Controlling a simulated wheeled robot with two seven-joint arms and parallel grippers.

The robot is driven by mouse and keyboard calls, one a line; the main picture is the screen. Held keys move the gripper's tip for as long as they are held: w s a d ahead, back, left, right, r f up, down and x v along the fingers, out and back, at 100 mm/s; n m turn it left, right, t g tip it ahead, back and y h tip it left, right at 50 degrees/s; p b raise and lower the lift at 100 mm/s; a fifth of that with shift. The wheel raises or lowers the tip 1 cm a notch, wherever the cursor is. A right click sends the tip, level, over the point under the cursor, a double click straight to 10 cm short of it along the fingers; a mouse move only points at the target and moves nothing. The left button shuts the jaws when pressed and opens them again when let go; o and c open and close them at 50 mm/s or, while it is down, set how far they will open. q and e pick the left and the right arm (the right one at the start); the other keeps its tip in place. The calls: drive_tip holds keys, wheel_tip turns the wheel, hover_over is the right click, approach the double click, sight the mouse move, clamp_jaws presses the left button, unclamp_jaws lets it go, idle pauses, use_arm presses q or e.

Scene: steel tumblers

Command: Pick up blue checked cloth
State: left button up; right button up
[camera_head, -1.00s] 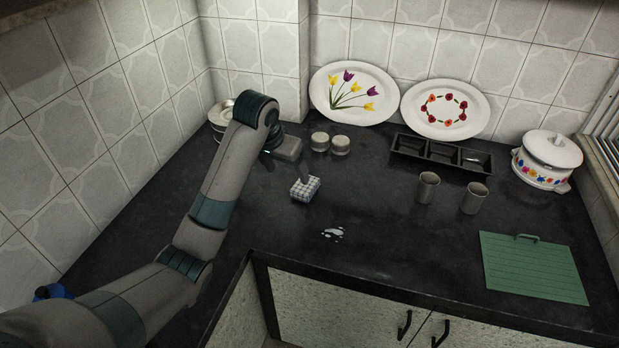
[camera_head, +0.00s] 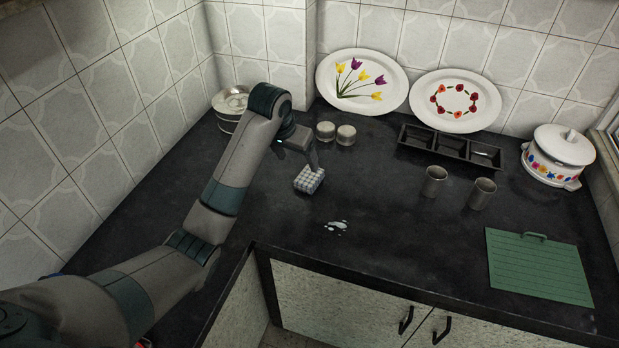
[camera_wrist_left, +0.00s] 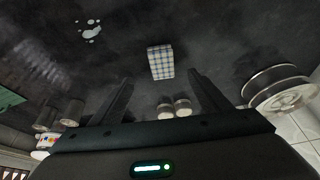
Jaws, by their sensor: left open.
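The blue checked cloth (camera_head: 308,180), a small folded block with a white and blue grid, lies on the dark counter left of the middle in the head view. It also shows in the left wrist view (camera_wrist_left: 160,62), beyond the fingertips and roughly between their lines. My left gripper (camera_head: 315,160) is just behind and above the cloth in the head view. In the left wrist view its two fingers (camera_wrist_left: 160,85) are spread apart with nothing between them. I cannot tell from the head view whether a finger touches the cloth. My right gripper is not in view.
A white spill (camera_head: 336,226) lies in front of the cloth. Two jars (camera_head: 346,135) stand behind it. Two steel tumblers (camera_head: 434,181) stand to the right, before a black three-part tray (camera_head: 450,148). A green board (camera_head: 540,267) lies front right. Stacked steel tins (camera_head: 231,103) stand back left.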

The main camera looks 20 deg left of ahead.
use_arm(q)
drive_tip(key=p, duration=0.2)
hover_over(309, 177)
drive_tip(key=s, duration=0.3)
drive_tip(key=f, duration=0.8)
drive_tip(key=shift+s+a+f, duration=0.2)
drive_tip(key=shift+a, duration=0.15)
drive_tip(key=shift+w, duration=0.1)
drive_tip(key=shift+w+d+f+p, duration=0.1)
drive_tip(key=shift+w+f+p, duration=0.3)
drive_tip(key=shift+w+f, duration=0.85)
drive_tip(key=shift+f, duration=0.1)
drive_tip(key=shift+p+x, duration=0.3)
drive_tip(key=shift+x, duration=0.5)
drive_tip(key=shift+d, duration=0.1)
drive_tip(key=shift+f, duration=0.25)
drive_tip(key=shift+c, duration=0.3)
drive_tip(key=c, duration=1.1)
